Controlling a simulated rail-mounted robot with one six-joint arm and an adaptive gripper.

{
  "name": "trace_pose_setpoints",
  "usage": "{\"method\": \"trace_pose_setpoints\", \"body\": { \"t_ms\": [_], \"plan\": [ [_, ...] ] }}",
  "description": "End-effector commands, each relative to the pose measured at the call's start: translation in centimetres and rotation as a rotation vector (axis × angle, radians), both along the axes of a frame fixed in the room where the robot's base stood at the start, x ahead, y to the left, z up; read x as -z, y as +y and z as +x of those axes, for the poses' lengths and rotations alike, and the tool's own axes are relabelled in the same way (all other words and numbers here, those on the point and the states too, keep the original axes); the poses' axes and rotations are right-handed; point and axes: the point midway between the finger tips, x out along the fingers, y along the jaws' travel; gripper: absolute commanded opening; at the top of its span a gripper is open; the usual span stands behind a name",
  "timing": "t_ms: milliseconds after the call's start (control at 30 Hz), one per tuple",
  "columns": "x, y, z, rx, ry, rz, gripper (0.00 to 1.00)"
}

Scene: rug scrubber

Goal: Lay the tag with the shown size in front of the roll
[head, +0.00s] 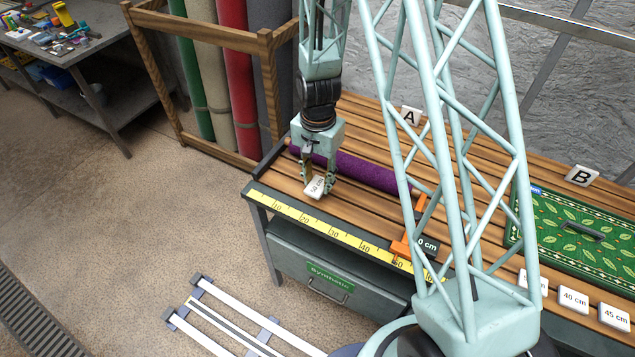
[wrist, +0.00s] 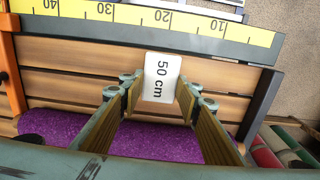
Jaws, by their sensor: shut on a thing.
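My gripper (head: 318,186) is shut on a white tag (head: 315,189) reading "50 cm"; the tag also shows between the fingers in the wrist view (wrist: 162,78). It is over the wooden slats, between the purple roll (head: 350,168) and the yellow ruler (head: 330,233). I cannot tell whether the tag touches the slats. The roll also crosses the wrist view (wrist: 60,132). An orange slide (head: 403,247) with a dark display (head: 427,244) stands at the roll's right end; the display shows "0 cm", its left part possibly hidden. Other tags include "40 cm" (head: 573,299) and "45 cm" (head: 614,317).
Signs "A" (head: 411,115) and "B" (head: 582,176) stand at the table's back. A green patterned rug (head: 575,240) lies at the right. My arm's lattice hides part of the table. A rack with upright rolls (head: 237,75) stands behind the table's left end.

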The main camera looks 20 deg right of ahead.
Motion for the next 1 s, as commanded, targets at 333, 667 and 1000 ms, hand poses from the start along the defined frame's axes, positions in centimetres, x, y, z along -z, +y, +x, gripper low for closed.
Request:
{"method": "trace_pose_setpoints", "body": {
  "t_ms": [333,667,1000],
  "plan": [
    [0.2,-0.5,1.8,-0.001,0.000,0.000,0.23],
    [0.3,-0.5,1.8,-0.001,0.001,0.000,0.23],
    [2.6,-0.5,1.7,-0.001,0.003,0.000,0.23]
  ]
}}
